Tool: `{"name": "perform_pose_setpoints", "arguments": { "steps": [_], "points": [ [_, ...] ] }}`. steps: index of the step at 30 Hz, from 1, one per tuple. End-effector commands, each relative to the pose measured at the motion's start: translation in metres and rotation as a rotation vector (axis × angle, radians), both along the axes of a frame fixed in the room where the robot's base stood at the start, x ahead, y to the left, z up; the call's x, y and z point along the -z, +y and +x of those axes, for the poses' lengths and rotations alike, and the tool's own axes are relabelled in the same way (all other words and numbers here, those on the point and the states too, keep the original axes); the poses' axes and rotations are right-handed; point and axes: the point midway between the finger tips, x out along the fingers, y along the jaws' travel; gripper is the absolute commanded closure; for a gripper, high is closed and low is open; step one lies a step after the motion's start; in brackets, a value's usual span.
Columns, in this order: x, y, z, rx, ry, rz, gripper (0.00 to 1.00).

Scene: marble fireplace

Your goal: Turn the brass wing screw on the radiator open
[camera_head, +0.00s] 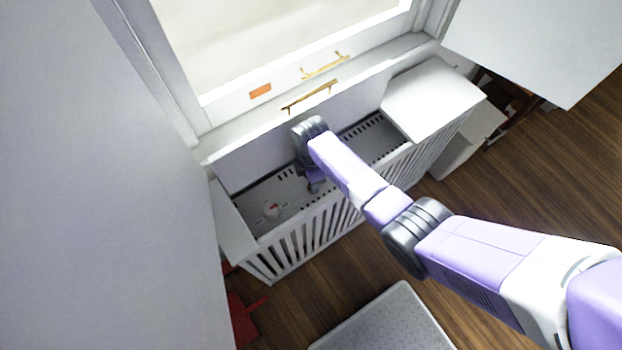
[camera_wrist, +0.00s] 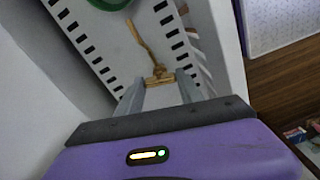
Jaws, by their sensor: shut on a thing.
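The white radiator (camera_head: 312,229) with a slotted front stands under the window; its slotted top (camera_wrist: 99,51) fills the upper part of the wrist view. In the wrist view a brass piece, which looks like the wing screw (camera_wrist: 158,73), sits between my fingertips, with a thin brass stem running up and left from it. My gripper (camera_wrist: 159,80) is shut on this brass piece. In the head view my gripper (camera_head: 316,186) reaches down into the radiator's open top, and my arm hides the screw.
A small red-and-white knob (camera_head: 271,208) lies left of my gripper inside the radiator. A green round thing (camera_wrist: 92,18) is at the wrist view's top. A raised white panel (camera_head: 432,98) stands right.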

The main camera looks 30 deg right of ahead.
Motion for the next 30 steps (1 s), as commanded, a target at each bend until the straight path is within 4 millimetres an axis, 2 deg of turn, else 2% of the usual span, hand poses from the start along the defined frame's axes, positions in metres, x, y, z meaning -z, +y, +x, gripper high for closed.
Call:
{"name": "perform_pose_setpoints", "arguments": {
  "steps": [9,10,13,23,26,30],
  "points": [
    [-0.001,0.001,0.001,-0.001,-0.002,0.002,0.97],
    [-0.001,0.001,0.001,-0.001,-0.002,0.002,0.53],
    [-0.001,0.001,0.001,-0.001,-0.002,0.002,0.35],
    [-0.002,0.0,0.0,0.0,-0.001,0.001,0.35],
    [-0.008,0.0,0.001,0.001,-0.002,0.002,0.35],
    [-0.028,0.001,0.001,0.001,-0.005,0.002,0.35]
  ]
}}
